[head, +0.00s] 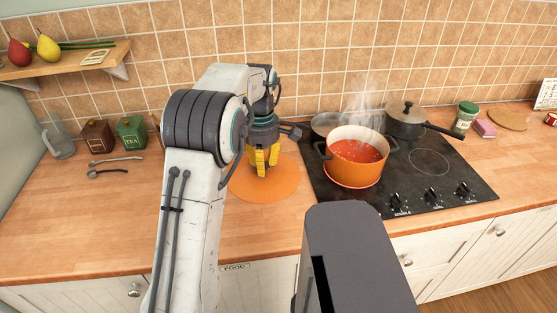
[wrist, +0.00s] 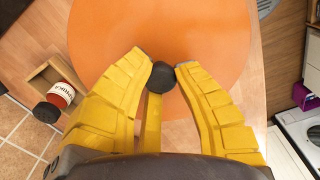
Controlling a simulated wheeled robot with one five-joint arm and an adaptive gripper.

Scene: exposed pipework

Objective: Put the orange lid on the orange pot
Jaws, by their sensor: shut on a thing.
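The orange lid (head: 262,190) is a flat round disc over the worktop, left of the hob, in the head view. It fills the upper middle of the wrist view (wrist: 165,35), with its black knob (wrist: 160,77) between the yellow fingertips. My gripper (head: 265,170) points down at the lid and is shut on the knob; it also shows in the wrist view (wrist: 163,72). I cannot tell whether the lid touches the worktop. The orange pot (head: 352,176) stands uncovered on the hob, right of my gripper, holding steaming red liquid. My fingers hide the knob in the head view.
The black hob (head: 455,180) has a glowing ring under the pot. A dark lidded saucepan (head: 405,122) stands behind right of the pot. A red-labelled jar (wrist: 61,95) lies at the left of the wrist view. Bare worktop (head: 70,220) lies left of my arm.

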